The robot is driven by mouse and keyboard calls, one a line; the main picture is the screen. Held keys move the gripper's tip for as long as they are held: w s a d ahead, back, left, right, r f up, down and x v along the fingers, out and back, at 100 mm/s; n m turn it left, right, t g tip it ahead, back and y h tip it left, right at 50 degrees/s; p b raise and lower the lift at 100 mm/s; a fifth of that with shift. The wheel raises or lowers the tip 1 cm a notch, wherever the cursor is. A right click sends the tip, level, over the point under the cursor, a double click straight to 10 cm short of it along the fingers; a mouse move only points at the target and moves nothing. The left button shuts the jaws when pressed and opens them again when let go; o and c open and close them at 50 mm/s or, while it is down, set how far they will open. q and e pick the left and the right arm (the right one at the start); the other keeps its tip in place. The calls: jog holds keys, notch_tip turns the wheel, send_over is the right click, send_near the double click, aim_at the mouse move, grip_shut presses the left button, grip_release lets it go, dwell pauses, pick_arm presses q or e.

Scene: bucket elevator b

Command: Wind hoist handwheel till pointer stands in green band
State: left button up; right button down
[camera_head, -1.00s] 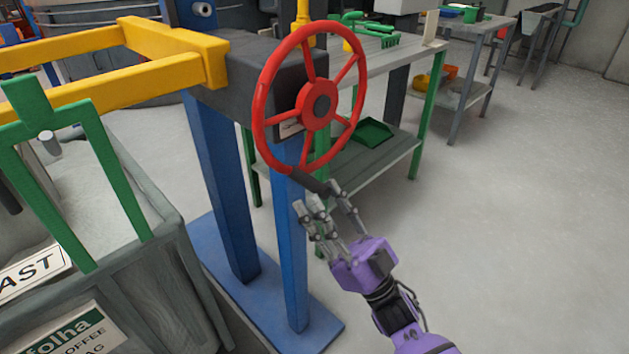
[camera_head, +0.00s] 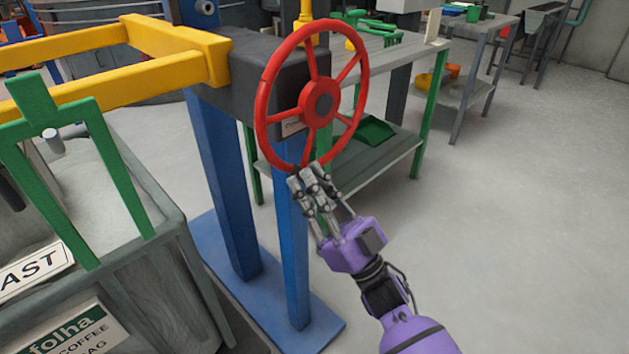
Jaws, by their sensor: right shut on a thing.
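The red hoist handwheel (camera_head: 318,103) with several spokes is mounted on a dark box (camera_head: 268,80) atop the blue stand (camera_head: 222,185). My right gripper (camera_head: 307,176), on a purple wrist, is at the bottom of the wheel rim. Its fingers are closed around the wheel's dark handle, which they mostly hide. A small pale plate shows on the box behind the wheel, partly covered by the rim. I cannot make out a pointer or a green band. My left gripper is not in view.
A yellow frame (camera_head: 178,49) reaches left from the stand. A grey bin (camera_head: 165,285) with a green bracket (camera_head: 120,170) stands at lower left. A workbench (camera_head: 385,165) with green tools is behind the wheel. The floor at right is clear.

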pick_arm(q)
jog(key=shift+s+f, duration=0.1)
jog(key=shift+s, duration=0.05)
pick_arm(e)
jog(key=shift+w+d, duration=0.2)
jog(key=shift+d, duration=0.05)
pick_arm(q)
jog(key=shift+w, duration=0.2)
pick_arm(e)
jog(key=shift+w+d+n, duration=0.15)
jog(key=shift+n, duration=0.25)
